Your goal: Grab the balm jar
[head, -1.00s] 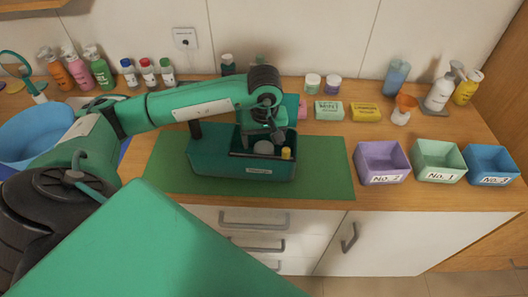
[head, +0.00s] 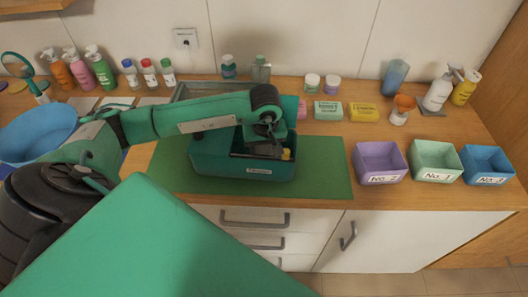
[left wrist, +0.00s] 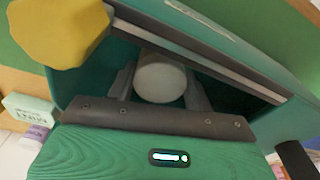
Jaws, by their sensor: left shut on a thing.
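My left gripper (head: 264,150) reaches down into the dark green caddy (head: 210,158) on the green mat. In the left wrist view its two grey fingers are shut on a pale, round-topped jar (left wrist: 160,78), which looks like the balm jar, one finger on each side. The jar is inside the caddy, and its lower part is hidden. In the head view the gripper covers the jar. A yellow-capped item (head: 287,154) stands in the caddy just right of the gripper; its yellow cap also shows large in the left wrist view (left wrist: 58,30). My right gripper is not in view.
Purple (head: 380,172), mint (head: 434,172) and blue (head: 486,175) bins stand right of the green mat (head: 325,175). Two small jars (head: 322,85), soap boxes (head: 328,110) and several bottles line the back. A dark handle bar crosses above the caddy.

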